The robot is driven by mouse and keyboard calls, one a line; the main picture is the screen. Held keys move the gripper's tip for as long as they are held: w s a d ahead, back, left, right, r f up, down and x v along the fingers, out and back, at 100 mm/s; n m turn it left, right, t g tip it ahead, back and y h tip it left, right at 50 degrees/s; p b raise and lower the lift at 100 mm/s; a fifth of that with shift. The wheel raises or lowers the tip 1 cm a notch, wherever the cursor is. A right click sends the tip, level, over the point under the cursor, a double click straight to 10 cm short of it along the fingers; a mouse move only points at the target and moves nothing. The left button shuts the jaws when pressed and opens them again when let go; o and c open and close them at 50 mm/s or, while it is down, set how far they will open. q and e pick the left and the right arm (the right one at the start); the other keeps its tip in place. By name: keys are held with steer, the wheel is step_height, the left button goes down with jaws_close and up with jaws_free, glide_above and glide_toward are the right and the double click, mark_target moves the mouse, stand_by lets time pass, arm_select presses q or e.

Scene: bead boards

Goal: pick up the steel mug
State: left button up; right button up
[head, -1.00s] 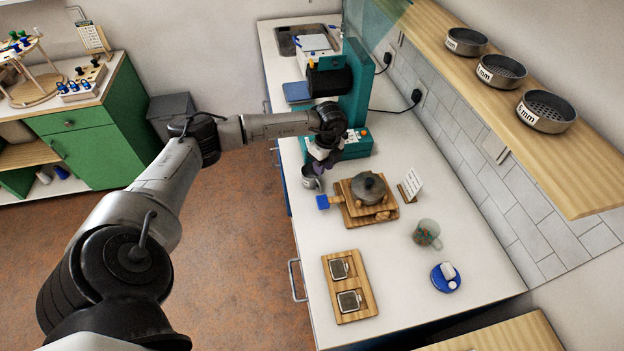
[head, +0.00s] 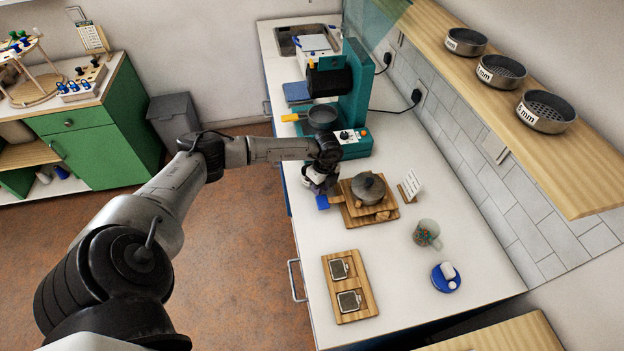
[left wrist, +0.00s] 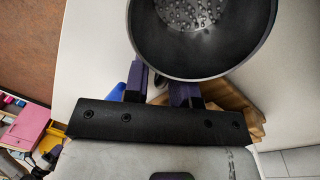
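The steel mug (left wrist: 215,50) fills the upper part of the left wrist view, its round dark rim facing the camera and its speckled inside showing. In the head view my left gripper and wrist mostly hide it. My left gripper (head: 321,186) points down over the counter, just left of the wooden board. In the left wrist view its two purple fingers (left wrist: 161,90) stand apart at the mug's near edge, with a light gap and a small dark part between them. The mug's rim covers part of one finger; contact is unclear. My right gripper is not in view.
A lidded pot (head: 369,187) stands on a wooden board (head: 385,213) right of the gripper. A blue piece (head: 322,202) lies close by. Behind is a teal machine (head: 356,95) with a yellow-handled pan (head: 322,116). A glass mug (head: 426,233) stands front right.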

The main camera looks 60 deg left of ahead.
arm_select(q)
jaws_close()
stand_by(0.5)
